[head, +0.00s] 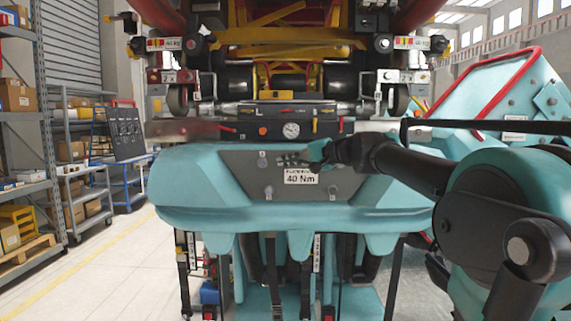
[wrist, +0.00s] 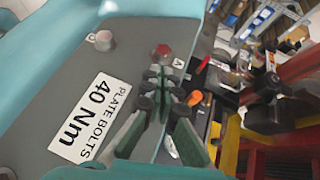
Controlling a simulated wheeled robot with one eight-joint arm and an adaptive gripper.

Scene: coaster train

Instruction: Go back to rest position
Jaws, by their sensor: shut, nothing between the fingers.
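My gripper (head: 284,159) is shut and empty in front of the grey plate (head: 235,171) on the teal coaster car (head: 190,190). In the wrist view my gripper (wrist: 163,78) has its fingers together, pointing toward a red-marked bolt head (wrist: 163,52). I cannot tell whether the fingertips touch it. Another bolt (wrist: 103,40) sits on the plate, with no red visible. The head view shows bolts at the plate's upper left (head: 263,162), lower left (head: 268,192) and lower right (head: 333,193). My arm crosses the plate's upper right, hiding that corner.
A "40 Nm" label (head: 301,177) is on the plate. Red and yellow machinery (head: 285,45) stands close above and behind the car. Shelves (head: 55,130) and a blue cart (head: 127,170) are at the left. The floor (head: 115,270) at front left is clear.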

